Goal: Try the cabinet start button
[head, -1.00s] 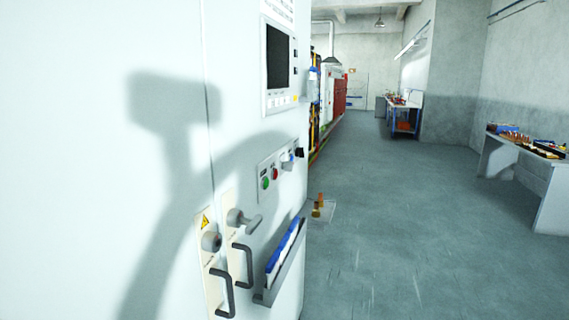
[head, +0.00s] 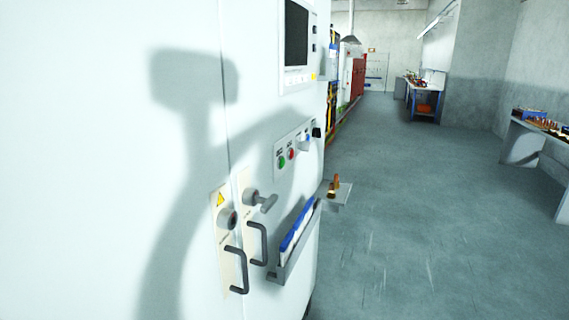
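The white cabinet (head: 110,40) fills the left of the head view, its front seen at a slant. A small button panel on it carries a green button (head: 281,162), a red button (head: 291,154) beside it, and a blue-white switch and a black knob farther right. The labels are too small to read. A dark screen (head: 296,33) sits above the panel. My gripper is not in view; a dark arm-like shadow falls across the cabinet front.
Two dark handles (head: 237,270) and a grey lever (head: 262,201) stick out below the buttons. A rack with blue-edged papers (head: 295,240) juts out at the cabinet's right, with a small shelf (head: 338,196) beyond. The grey floor (head: 430,240) to the right is clear up to a workbench (head: 538,150).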

